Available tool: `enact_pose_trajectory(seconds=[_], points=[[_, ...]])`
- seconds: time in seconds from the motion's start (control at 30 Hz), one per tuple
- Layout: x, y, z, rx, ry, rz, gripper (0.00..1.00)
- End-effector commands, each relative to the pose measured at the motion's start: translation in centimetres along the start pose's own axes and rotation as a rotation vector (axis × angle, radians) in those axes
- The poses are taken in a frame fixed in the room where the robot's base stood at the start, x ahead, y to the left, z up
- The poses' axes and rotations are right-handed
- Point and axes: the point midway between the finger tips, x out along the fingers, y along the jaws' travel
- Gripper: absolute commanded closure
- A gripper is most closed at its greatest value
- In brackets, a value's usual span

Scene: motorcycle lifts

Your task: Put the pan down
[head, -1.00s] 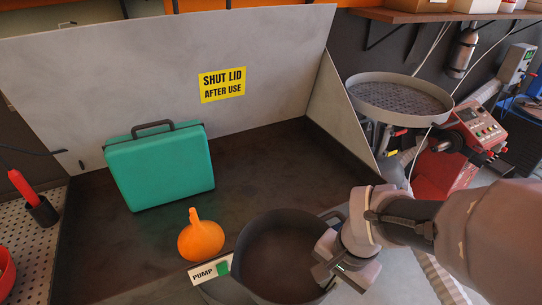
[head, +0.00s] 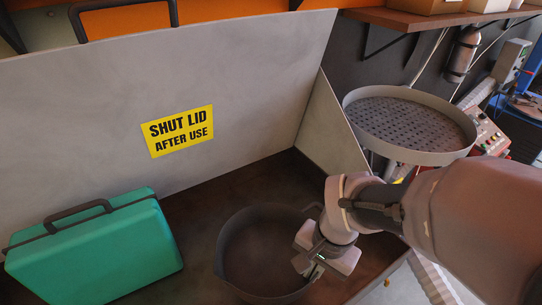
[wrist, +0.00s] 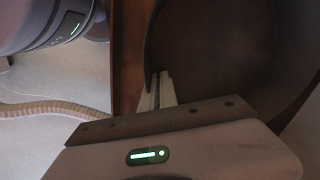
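The pan (head: 262,252) is a dark, round, open vessel, empty inside, in the lower middle of the head view. My gripper (head: 303,262) is at its right rim. In the wrist view the fingers (wrist: 157,92) are close together on the pan's wall (wrist: 154,50), so my gripper is shut on the rim. The pan looks roughly level over the dark floor of the grey parts washer basin (head: 205,215). I cannot tell whether its underside touches that floor; the underside is hidden.
A teal case (head: 95,250) stands in the basin left of the pan. The raised lid (head: 235,80) with a yellow sign (head: 178,131) closes off the back. A round perforated tray (head: 410,122) is beyond the right side panel. Bare basin floor shows behind the pan.

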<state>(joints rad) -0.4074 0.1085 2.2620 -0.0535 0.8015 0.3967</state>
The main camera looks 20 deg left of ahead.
Motion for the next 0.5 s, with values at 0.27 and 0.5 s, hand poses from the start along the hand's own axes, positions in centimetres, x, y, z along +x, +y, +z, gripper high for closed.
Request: enact_pose_trajectory(seconds=[0.27, 0.5], points=[[4.6, 0.6, 0.0, 0.000, -0.002, 0.002, 1.00], [8.7, 1.2, 0.1, 0.000, -0.003, 0.002, 1.00]])
